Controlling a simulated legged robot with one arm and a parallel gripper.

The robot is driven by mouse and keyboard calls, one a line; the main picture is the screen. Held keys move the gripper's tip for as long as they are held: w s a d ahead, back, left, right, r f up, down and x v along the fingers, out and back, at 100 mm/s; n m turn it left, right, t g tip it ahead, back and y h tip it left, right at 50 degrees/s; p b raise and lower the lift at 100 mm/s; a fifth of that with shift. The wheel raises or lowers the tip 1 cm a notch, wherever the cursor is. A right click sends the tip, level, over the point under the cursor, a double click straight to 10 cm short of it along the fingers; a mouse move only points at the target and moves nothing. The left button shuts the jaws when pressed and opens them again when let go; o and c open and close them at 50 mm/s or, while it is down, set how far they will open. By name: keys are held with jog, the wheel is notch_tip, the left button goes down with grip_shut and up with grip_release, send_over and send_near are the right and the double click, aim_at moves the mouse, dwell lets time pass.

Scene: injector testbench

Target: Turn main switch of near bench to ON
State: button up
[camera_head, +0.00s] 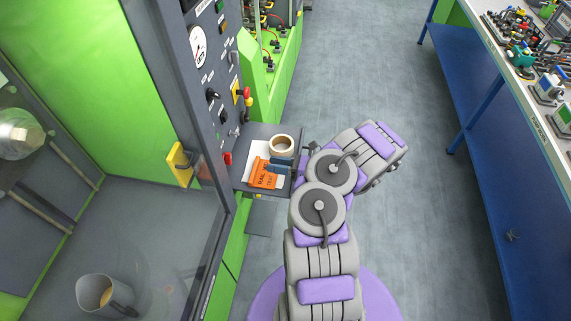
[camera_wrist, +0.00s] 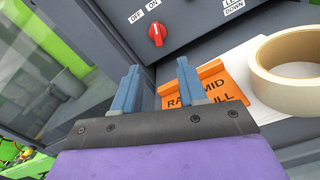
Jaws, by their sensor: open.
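A red rotary switch (camera_wrist: 157,35) sits on the dark panel in the wrist view, with the labels OFF and ON above it. A red knob (camera_head: 227,158), likely the same switch, shows on the panel's lower edge in the head view. Which label its white mark points to is hard to tell. My gripper (camera_wrist: 158,68) is open and empty, its two blue fingers apart below the switch and not touching it. In the head view my gripper (camera_head: 279,165) is over the small shelf, right of the knob.
The shelf (camera_head: 243,182) holds an orange tag (camera_wrist: 203,85), white paper and a tape roll (camera_wrist: 288,62) close to my fingers. A glass-fronted cabinet with a yellow handle (camera_head: 180,163) is at left. Grey floor (camera_head: 350,70) is clear toward the blue bench (camera_head: 490,130).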

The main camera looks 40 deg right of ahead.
jog(key=shift+v, duration=1.55)
